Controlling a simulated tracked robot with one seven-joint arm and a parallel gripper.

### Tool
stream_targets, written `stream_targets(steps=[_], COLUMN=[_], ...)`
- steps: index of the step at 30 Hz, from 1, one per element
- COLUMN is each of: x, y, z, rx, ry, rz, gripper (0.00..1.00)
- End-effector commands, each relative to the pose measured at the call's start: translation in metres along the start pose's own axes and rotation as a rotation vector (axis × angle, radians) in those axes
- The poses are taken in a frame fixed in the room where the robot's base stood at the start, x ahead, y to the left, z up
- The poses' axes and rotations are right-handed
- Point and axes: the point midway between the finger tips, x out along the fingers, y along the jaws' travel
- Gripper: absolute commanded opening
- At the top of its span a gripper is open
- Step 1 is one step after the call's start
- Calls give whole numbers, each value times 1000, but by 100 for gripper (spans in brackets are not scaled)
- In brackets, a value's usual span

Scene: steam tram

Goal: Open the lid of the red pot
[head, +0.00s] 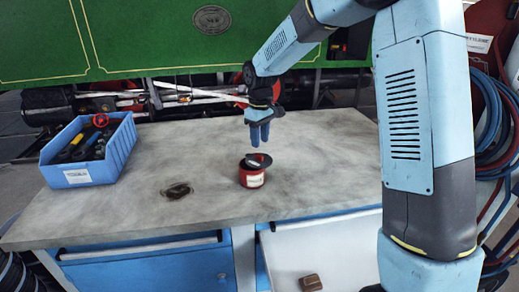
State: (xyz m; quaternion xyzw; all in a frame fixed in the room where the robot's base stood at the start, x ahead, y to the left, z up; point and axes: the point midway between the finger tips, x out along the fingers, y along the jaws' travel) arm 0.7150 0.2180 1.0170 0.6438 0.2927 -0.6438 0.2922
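The red pot (251,180) stands upright near the middle of the grey workbench, with a pale label on its front. A dark round lid (259,161) is at its top and looks tilted, sitting a little to the right. I cannot tell whether the lid is hinged or loose. My gripper (260,141) points down just above the pot, apart from it. Its two blue fingers are close together, and the gap between them is too small to judge. Nothing is seen hanging from them.
A blue bin (118,150) with tools stands at the left of the workbench (330,150). A flat dark item (177,190) lies left of the pot. A green tram side (140,40) rises behind. A small brown block (311,283) lies on a white surface below the front edge. Hoses hang at right.

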Motion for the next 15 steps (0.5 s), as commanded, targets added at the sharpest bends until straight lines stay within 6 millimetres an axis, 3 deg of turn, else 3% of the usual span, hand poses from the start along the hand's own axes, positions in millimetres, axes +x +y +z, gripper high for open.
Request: stream_targets(steps=[6,15], x=[-43,-74], y=[0,-1], z=[0,1], rx=[1,0], ry=[1,0], rz=[2,0], gripper=[38,38])
